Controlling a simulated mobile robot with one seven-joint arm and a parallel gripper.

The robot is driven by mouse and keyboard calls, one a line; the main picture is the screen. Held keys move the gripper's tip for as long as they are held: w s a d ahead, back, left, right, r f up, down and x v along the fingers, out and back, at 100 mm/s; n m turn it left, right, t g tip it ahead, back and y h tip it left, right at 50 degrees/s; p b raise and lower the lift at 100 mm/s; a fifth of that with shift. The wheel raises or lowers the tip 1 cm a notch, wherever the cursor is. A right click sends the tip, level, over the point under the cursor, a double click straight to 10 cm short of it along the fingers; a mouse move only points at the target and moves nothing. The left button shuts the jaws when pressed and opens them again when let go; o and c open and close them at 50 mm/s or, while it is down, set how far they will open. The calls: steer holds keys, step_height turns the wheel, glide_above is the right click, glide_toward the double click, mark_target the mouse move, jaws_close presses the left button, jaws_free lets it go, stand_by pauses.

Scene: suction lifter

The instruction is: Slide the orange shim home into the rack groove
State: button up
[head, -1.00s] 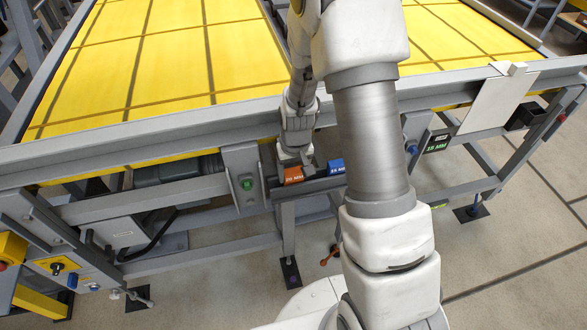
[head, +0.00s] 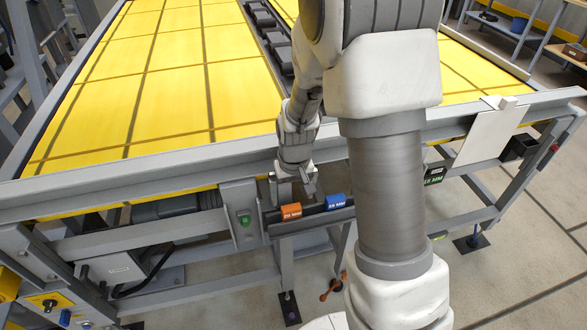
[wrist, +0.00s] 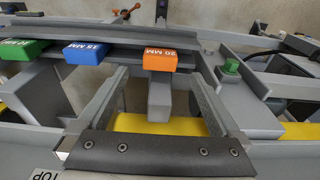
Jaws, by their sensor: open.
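The orange shim (head: 291,212), marked 20 MM, sits at the left end of the dark rack (head: 313,222) below the table's front rail. In the wrist view the orange shim (wrist: 160,60) is beyond the fingertips, with a grey tab (wrist: 159,100) extending from it toward my palm. My gripper (head: 294,194) is open just behind the shim. In the wrist view my gripper (wrist: 158,80) has one finger on each side of the tab, with gaps. How deep the shim sits in its groove is not visible.
A blue 15 MM shim (head: 335,202) sits right of the orange one. A green 10 MM shim (wrist: 22,50) is farther along. A grey post with a green button (head: 244,218) stands close left of the orange shim. The yellow table (head: 170,85) lies behind the rail.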

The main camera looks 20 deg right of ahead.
steer(key=s+r+t, duration=0.1)
steer(key=s+r, duration=0.4)
steer(key=r, duration=0.6)
steer(key=s+r+t, duration=0.1)
steer(key=s+r, duration=0.4)
steer(key=r, duration=0.5)
steer(key=s+r+t, duration=0.2)
steer(key=s+r, duration=0.2)
steer(key=s, duration=0.5)
steer(key=shift+s+r+p, duration=0.2)
steer(key=shift+s+p, duration=0.05)
steer(key=shift+p, duration=0.2)
